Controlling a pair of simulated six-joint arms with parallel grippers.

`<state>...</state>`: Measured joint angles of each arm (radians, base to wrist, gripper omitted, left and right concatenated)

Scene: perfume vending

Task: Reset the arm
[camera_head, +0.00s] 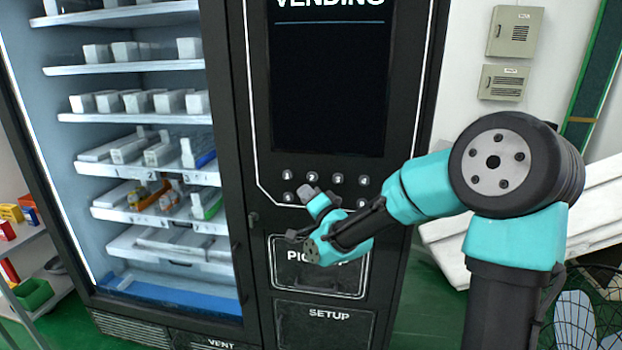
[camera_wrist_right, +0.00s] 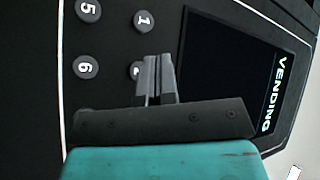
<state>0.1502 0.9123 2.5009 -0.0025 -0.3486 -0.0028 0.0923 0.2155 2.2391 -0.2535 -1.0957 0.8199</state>
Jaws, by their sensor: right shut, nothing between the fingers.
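My right arm reaches in from the right in the head view. Its right gripper (camera_head: 306,192) is in front of the vending machine's button panel, over the left part of the number buttons. In the right wrist view the gripper (camera_wrist_right: 158,60) has its two grey fingers together with nothing between them. The fingertips are close to the numbered buttons (camera_wrist_right: 144,21); whether they touch the panel I cannot tell. The dark screen (camera_wrist_right: 235,75) lies beside the fingers. My left gripper is not in view.
The vending machine (camera_head: 226,90) has a glass-fronted cabinet with several stocked shelves (camera_head: 125,68). A pick-up flap (camera_head: 345,278) and a setup panel (camera_head: 325,325) sit below the buttons. A wire basket (camera_head: 585,310) stands at the lower right. Grey wall boxes (camera_head: 514,32) hang behind.

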